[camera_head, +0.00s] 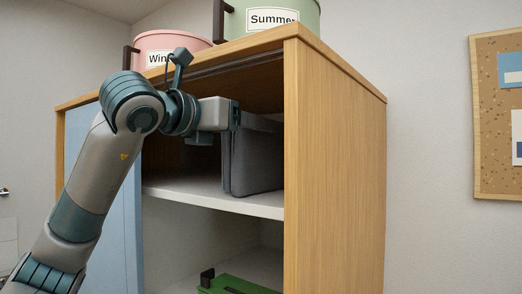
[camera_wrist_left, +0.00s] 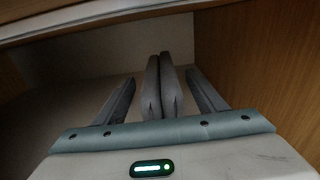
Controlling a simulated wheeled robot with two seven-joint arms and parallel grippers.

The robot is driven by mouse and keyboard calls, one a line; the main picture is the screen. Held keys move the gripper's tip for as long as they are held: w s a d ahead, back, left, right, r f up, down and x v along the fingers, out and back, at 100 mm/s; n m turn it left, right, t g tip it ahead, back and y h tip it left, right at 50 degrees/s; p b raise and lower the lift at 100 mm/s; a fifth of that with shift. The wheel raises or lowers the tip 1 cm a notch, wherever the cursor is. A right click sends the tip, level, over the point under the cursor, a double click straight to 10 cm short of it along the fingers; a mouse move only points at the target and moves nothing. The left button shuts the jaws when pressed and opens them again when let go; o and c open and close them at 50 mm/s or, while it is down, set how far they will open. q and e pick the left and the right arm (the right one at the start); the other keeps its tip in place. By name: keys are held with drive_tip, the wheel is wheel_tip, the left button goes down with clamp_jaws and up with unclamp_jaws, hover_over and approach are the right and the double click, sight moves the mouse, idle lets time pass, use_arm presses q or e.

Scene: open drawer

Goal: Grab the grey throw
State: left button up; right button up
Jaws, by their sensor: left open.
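The grey throw (camera_head: 252,160) stands upright, folded, on the cabinet's upper shelf near the right side panel. In the left wrist view the throw (camera_wrist_left: 164,88) shows as two thick grey layers side by side. My left gripper (camera_head: 238,116) reaches into the upper compartment from the left, at the upper part of the throw. In the left wrist view its fingers (camera_wrist_left: 160,78) are spread, one on each side of the throw, with gaps visible on both sides. The fingertips are hard to make out in the head view. My right gripper is in neither view.
The wooden cabinet (camera_head: 335,150) has a top board just above my left gripper and a side panel close on the right. A blue door (camera_head: 120,215) is at the left. A green box (camera_head: 240,285) sits lower down. Pink (camera_head: 172,42) and green (camera_head: 270,16) tubs stand on top.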

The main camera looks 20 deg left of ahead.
use_arm(q)
drive_tip(key=shift+p+x, duration=0.35)
drive_tip(key=shift+x, duration=0.85)
drive_tip(key=shift+c, duration=0.6)
clamp_jaws()
